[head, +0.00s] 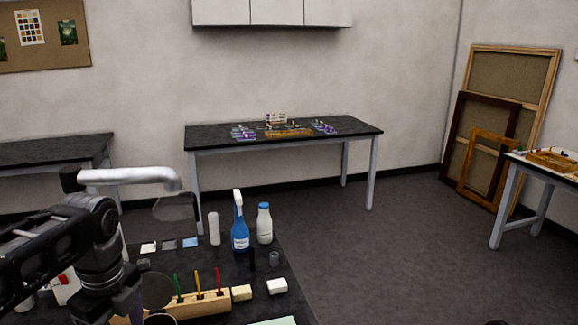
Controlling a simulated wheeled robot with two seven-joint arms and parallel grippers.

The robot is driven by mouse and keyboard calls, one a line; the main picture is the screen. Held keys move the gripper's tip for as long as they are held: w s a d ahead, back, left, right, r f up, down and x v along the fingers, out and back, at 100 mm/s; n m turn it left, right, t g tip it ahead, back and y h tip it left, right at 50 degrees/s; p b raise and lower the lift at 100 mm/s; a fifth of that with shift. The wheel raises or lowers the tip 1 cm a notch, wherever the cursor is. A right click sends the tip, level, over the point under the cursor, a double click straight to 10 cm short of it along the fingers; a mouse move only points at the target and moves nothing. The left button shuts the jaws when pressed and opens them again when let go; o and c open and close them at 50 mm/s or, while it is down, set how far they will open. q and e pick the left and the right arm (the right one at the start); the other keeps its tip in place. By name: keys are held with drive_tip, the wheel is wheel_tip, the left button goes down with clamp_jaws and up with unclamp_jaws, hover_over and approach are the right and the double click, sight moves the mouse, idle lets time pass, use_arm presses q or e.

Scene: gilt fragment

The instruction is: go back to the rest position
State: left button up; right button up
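My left arm (95,225) comes in from the left and bends down over the near dark workbench (275,255). I cannot make out the fingers of its gripper. My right gripper is not in view. No object is seen held.
The near bench holds a blue spray bottle (239,228), a white bottle (264,224), a wooden rack (205,304) with coloured tools and small blocks (277,286). A pale tube (128,176) stands out near my arm. Another table (340,127) is behind. Floor (400,260) right is clear.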

use_arm(q)
drive_tip(key=w+d+f+n+h+b, duration=0.15)
drive_tip(key=d+f+n, duration=0.4)
drive_tip(key=f, duration=0.95)
drive_tip(key=w+d+f+n+h, duration=0.1)
drive_tip(key=d+f+n+h, duration=0.15)
drive_tip(key=d+f, duration=0.9)
drive_tip(key=s+d+f+n+b, duration=0.1)
drive_tip(key=s+d+f+n, duration=0.2)
drive_tip(key=s+f+n, duration=0.4)
drive_tip(key=s+d+f+n+b, duration=0.1)
drive_tip(key=s+d+f+n, duration=0.3)
drive_tip(key=s+f+n, duration=0.4)
wheel_tip(320, 180, down, 7)
drive_tip(key=s, duration=0.2)
drive_tip(key=shift+s+h, duration=0.3)
drive_tip(key=shift+h, duration=0.1)
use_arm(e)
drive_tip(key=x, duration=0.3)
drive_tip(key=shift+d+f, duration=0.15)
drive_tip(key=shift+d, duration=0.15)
